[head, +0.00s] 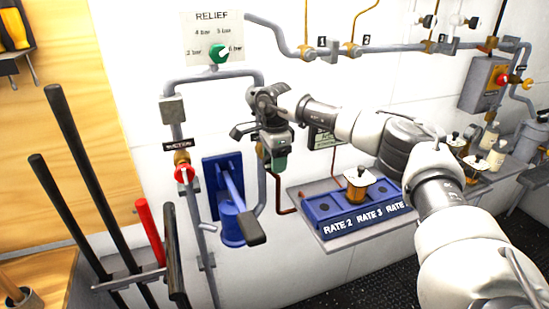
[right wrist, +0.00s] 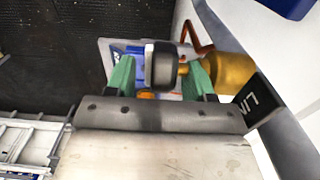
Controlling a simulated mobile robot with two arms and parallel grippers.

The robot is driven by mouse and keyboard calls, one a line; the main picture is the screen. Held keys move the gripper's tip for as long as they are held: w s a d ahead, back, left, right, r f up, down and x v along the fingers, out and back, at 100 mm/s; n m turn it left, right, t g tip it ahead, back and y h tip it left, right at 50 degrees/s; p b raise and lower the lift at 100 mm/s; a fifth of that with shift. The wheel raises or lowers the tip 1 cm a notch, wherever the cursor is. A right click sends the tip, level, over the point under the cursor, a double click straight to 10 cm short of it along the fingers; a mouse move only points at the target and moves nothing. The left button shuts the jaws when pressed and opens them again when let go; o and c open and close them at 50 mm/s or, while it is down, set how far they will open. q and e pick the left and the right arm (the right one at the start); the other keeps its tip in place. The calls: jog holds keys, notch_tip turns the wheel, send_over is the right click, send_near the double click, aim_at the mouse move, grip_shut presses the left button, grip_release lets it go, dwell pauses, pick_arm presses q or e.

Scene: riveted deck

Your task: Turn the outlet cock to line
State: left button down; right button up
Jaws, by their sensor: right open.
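The outlet cock shows best in the right wrist view: a dark handle (right wrist: 162,66) with a white edge, on a short brass stem from a brass body (right wrist: 232,74). A black plate with white letters reading "LIN" (right wrist: 250,103), partly cut off, is beside it. My right gripper (right wrist: 160,78) is open, its green fingers on either side of the handle with small gaps visible. In the head view my right gripper (head: 279,158) is in front of the pipework and hides most of the cock. My left gripper is not in view.
A blue hand pump (head: 230,190) with a lever stands just left below my right gripper. A red knob (head: 184,173) and a RELIEF dial (head: 219,53) are on pipes to the left. A blue rate rack (head: 345,213) sits on a shelf below right. Long-handled bars (head: 75,215) stand at left.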

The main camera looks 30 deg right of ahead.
jog(key=shift+c, duration=0.7)
jog(key=c, duration=0.8)
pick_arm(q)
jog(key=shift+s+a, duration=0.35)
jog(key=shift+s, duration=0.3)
